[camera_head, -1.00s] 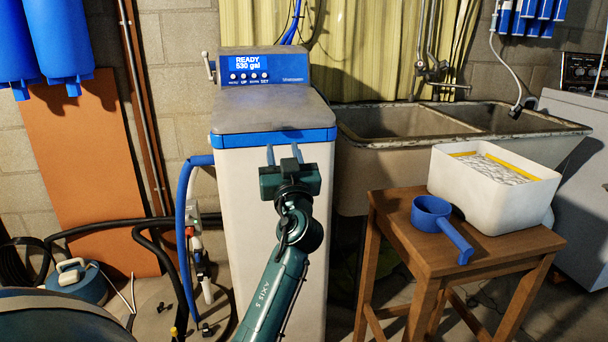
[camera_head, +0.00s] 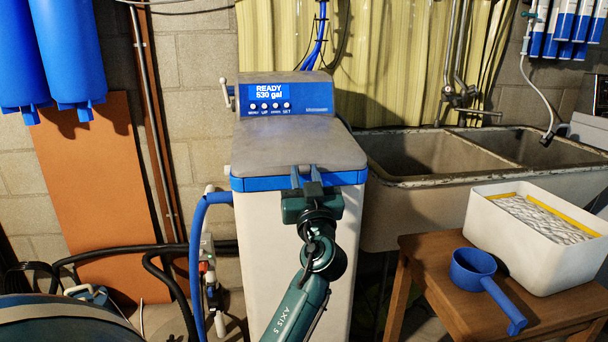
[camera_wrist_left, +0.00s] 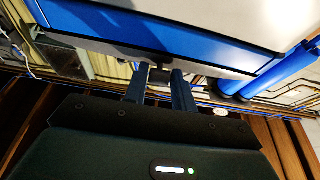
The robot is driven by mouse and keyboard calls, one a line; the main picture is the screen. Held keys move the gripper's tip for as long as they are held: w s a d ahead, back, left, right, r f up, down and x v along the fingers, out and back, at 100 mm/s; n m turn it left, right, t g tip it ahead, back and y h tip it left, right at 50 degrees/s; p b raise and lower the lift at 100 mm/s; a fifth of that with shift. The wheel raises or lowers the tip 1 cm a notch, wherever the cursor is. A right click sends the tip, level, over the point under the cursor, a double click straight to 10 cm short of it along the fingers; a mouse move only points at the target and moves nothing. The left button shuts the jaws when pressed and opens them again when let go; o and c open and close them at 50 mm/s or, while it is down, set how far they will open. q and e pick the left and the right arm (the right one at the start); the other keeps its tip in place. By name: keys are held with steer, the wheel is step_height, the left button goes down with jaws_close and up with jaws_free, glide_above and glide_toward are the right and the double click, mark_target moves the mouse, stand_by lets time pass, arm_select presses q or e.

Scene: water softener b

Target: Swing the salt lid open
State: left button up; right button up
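The water softener has a closed grey salt lid (camera_head: 290,145) on a blue rim (camera_head: 260,184), above a white cabinet (camera_head: 270,240). My left gripper (camera_head: 305,176) is at the front edge of the lid, right of its middle. Its two fingers are apart and point at the blue rim. In the left wrist view the fingers (camera_wrist_left: 159,84) stand apart below the blue band (camera_wrist_left: 215,45), with a small dark piece between their tips. I cannot tell whether they touch it. My right gripper is not in view.
A control panel (camera_head: 285,95) rises behind the lid. A stone sink (camera_head: 420,205) stands to the right. A wooden stool (camera_head: 430,250) holds a blue scoop (camera_head: 474,267) and a white salt tub (camera_head: 540,260). A blue hose (camera_head: 196,250) runs along the cabinet's left side.

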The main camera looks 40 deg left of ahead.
arm_select(q)
steer(key=shift+s+d+r, duration=0.1)
steer(key=shift+d+r, duration=0.05)
steer(key=shift+d, duration=0.05)
steer(key=shift+c, duration=1.8)
step_height(320, 180, up, 9)
steer(key=p, duration=0.5)
steer(key=shift+p, duration=0.35)
step_height(320, 180, up, 8)
steer(key=w+a+p, duration=0.1)
steer(key=p, duration=0.4)
steer(key=shift+w+a+r, duration=0.15)
steer(key=shift+w+a, duration=0.15)
steer(key=shift+a, duration=0.05)
